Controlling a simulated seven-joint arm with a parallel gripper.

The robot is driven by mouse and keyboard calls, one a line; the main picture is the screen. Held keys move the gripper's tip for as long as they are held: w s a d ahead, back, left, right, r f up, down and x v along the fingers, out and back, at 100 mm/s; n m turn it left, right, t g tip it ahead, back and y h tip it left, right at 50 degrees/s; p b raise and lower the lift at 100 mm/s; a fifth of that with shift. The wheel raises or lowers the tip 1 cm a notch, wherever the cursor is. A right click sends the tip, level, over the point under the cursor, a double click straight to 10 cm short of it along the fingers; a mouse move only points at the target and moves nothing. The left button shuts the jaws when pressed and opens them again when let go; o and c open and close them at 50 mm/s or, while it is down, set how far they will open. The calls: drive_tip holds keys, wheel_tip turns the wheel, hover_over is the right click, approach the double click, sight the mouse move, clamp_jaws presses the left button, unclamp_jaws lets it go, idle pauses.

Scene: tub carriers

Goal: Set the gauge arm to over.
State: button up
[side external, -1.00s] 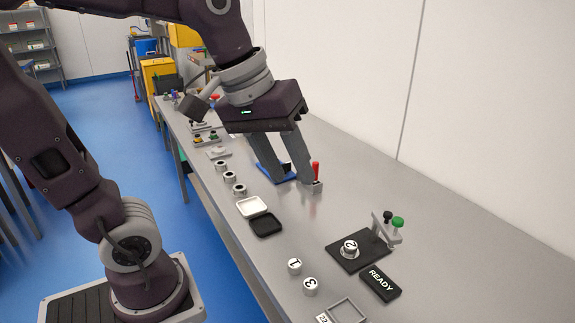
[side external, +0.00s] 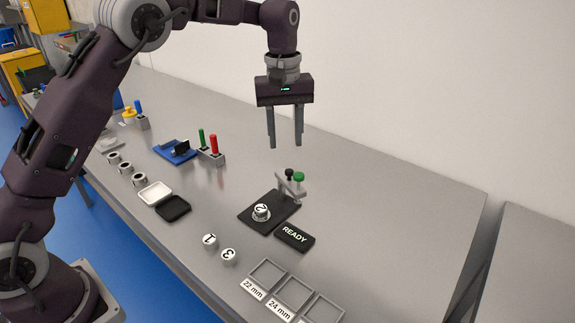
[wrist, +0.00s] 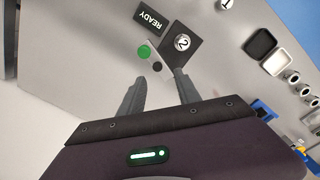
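The gauge stands on a black plate (side external: 281,208). It has a grey bracket (side external: 288,187) with a green knob (side external: 299,177) and a smaller black knob (side external: 290,173). I cannot tell which part is the gauge arm or read its setting. A round tub marked 2 (side external: 261,212) sits on the plate. My gripper (side external: 285,143) points down above and behind the gauge, open and empty, apart from both knobs. In the wrist view the green knob (wrist: 144,51) and black knob (wrist: 157,66) lie just beyond my open fingertips (wrist: 157,78).
A black READY sign (side external: 294,237) lies in front of the gauge. Tubs 1 (side external: 209,242) and 3 (side external: 229,256) stand left of it. Grey labelled frames (side external: 268,272) lie at the front edge. Red (side external: 214,144) and green (side external: 201,138) handles rise further back left. The bench right of the gauge is clear.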

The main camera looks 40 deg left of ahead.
sight(289, 170)
drive_tip(key=f, duration=0.6)
drive_tip(key=w+f, duration=0.1)
drive_tip(key=f, duration=0.1)
drive_tip(key=shift+d+f, duration=0.1)
drive_tip(key=shift+f, duration=0.3)
clamp_jaws()
drive_tip(key=shift+r, duration=0.1)
idle(0.7)
